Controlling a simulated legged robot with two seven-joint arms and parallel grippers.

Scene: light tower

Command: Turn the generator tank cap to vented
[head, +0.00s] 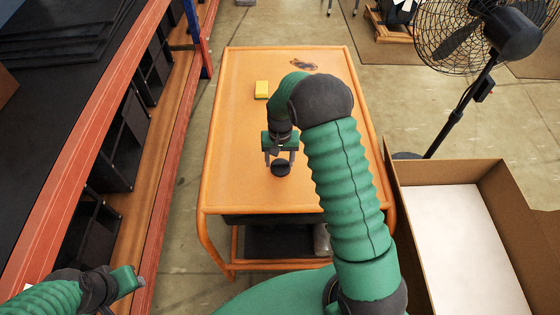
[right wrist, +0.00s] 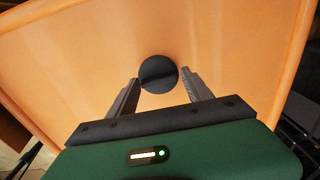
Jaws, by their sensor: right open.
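A black round cap (head: 281,170) sits on the orange cart top (head: 232,140); no generator body shows around it. In the right wrist view the cap (right wrist: 158,72) is a dark disc with a line across its middle. My right gripper (head: 280,160) is open and points down at the cap. In the right wrist view its two fingers (right wrist: 161,84) stand on either side of the cap's near part, with gaps showing; I cannot tell how far above it they are. My left gripper (head: 138,283) is at the lower left, away from the cart, and its jaws are unclear.
A yellow block (head: 262,89) and a small dark item (head: 303,65) lie on the cart's far part. An open cardboard box (head: 455,172) stands at the right, with a black fan (head: 455,40) behind it. An orange-edged shelf (head: 95,120) runs along the left.

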